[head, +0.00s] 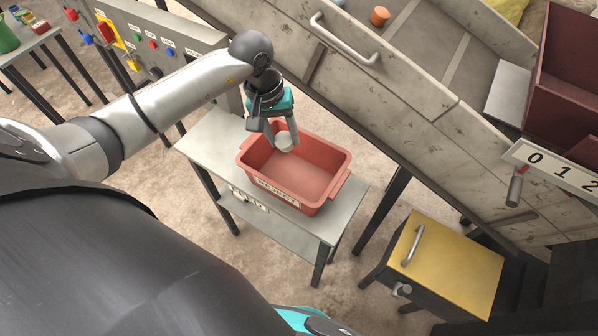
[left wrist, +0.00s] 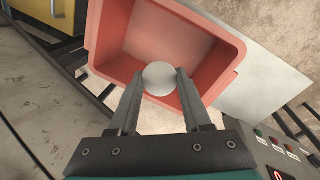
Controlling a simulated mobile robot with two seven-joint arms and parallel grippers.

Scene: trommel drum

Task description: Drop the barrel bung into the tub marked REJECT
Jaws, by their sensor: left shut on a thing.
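My left gripper (head: 281,131) is shut on a whitish round bung (head: 284,141). It holds the bung over the far left part of the red tub (head: 327,153), whose front label reads REJECT. In the left wrist view the bung (left wrist: 159,78) sits between the two fingertips (left wrist: 160,82), with the tub's floor and walls (left wrist: 222,43) beyond it. The tub looks empty inside. The exact height of the bung above the tub floor is hard to tell. My right gripper is out of view.
The tub stands on a grey metal table (head: 215,140) with a lower shelf. A trommel chute with a metal handle (head: 343,42) rises behind. A control panel (head: 150,38) is at upper left, and a yellow-topped stand (head: 455,268) is at lower right. An orange piece (head: 380,16) lies on the chute.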

